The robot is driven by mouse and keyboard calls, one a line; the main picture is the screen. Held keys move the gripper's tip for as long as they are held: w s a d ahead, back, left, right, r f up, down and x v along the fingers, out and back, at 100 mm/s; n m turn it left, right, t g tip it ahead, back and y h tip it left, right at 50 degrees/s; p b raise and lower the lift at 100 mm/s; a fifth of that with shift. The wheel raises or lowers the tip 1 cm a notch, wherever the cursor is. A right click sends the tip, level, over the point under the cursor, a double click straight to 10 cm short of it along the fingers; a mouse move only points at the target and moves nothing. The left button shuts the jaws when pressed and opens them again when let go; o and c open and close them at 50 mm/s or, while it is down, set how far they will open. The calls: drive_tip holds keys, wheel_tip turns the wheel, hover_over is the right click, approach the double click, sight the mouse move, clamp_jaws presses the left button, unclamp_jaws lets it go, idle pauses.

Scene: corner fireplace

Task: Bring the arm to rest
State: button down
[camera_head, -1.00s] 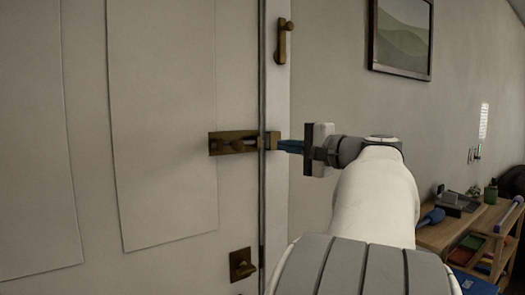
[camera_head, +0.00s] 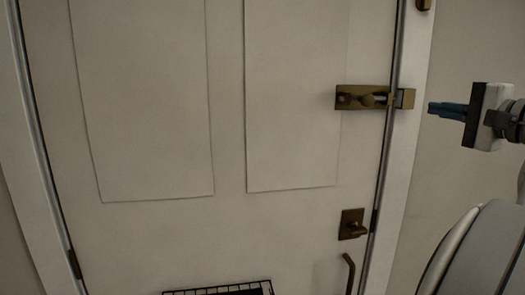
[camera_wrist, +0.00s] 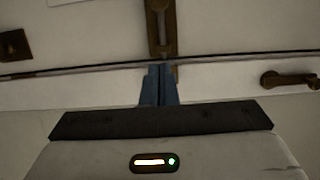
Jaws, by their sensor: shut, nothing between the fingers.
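My gripper (camera_head: 430,108) is at the right in the head view, its dark blue fingers shut together with nothing between them. It points left at the brass slide bolt (camera_head: 347,91) on the white door (camera_head: 226,150). The fingertips are apart from the bolt's keeper (camera_head: 406,98) on the frame, a small gap to its right. In the wrist view the shut fingers (camera_wrist: 158,72) point up toward the bolt (camera_wrist: 161,40). I cannot tell whether the bolt's rod reaches into the keeper.
A brass thumb-turn (camera_head: 352,224) and a curved handle (camera_head: 350,273) are lower on the door. A black wire-grid object (camera_head: 222,291) shows at the bottom edge. Another brass fitting (camera_head: 424,4) is at the top. Bare wall (camera_head: 460,50) lies right of the frame.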

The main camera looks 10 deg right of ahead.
drive_tip(key=w+a+f+n+g+y, duration=0.15)
drive_tip(key=a+f+g, duration=0.25)
drive_tip(key=a+f, duration=0.5)
drive_tip(key=w+a+f+n+g+h, duration=0.15)
drive_tip(key=a+f+g, duration=0.25)
drive_tip(key=a+f, duration=0.45)
drive_tip(key=s+a+f+n+g+h, duration=0.1)
drive_tip(key=s+a+f+n+g, duration=0.1)
drive_tip(key=f, duration=0.5)
drive_tip(key=s+a+f+n+g+h, duration=0.2)
drive_tip(key=s+a+f+n, duration=0.3)
drive_tip(key=s+f+n, duration=0.1)
drive_tip(key=s+a+f+n+g+h, duration=0.1)
drive_tip(key=s+a+f+n, duration=0.3)
drive_tip(key=f, duration=0.5)
drive_tip(key=shift+s+g+h, duration=0.3)
drive_tip(key=shift+s+g, duration=0.5)
drive_tip(key=shift+s, duration=0.25)
